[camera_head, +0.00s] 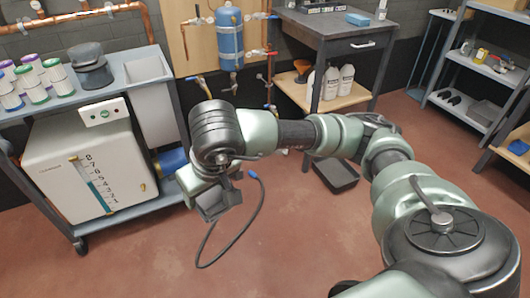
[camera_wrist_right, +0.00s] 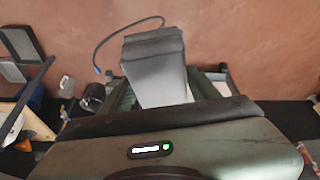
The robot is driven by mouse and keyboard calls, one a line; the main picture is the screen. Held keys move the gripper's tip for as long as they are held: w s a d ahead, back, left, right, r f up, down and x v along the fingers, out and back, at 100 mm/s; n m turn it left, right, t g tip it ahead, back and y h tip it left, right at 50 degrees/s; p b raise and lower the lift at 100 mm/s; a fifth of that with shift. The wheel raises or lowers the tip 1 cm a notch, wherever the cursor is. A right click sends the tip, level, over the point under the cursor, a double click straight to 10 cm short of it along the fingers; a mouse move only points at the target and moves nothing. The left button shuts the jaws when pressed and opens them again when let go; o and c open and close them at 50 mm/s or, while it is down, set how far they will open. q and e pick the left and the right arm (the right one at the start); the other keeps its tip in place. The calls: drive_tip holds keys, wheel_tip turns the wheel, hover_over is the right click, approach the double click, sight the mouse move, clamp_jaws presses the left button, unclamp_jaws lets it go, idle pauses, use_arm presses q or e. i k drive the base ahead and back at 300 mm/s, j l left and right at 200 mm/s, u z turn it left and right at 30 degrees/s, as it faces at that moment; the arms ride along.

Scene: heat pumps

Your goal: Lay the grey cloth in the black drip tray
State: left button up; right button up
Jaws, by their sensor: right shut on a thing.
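The black drip tray (camera_head: 336,175) lies on the floor in front of the grey workbench, right of my right gripper in the head view. A dark-rimmed tray (camera_wrist_right: 20,44) shows at the upper left of the right wrist view. My left gripper is out of view.
A grey cart (camera_head: 172,88) with a white heat pump unit (camera_head: 92,165) stands at the left. The grey workbench (camera_head: 340,24) with white bottles (camera_head: 345,80) is behind the tray. Shelves (camera_head: 470,62) stand at the right. A dark cable (camera_head: 236,240) hangs by my right gripper. The red floor between is clear.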

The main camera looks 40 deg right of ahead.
sight(337, 177)
drive_tip(key=z, duration=0.35)
drive_tip(key=i+l+z, duration=0.6)
drive_tip(key=i, duration=0.15)
drive_tip(key=i+l+z, duration=0.1)
drive_tip(key=i+z, duration=0.15)
drive_tip(key=i, duration=0.15)
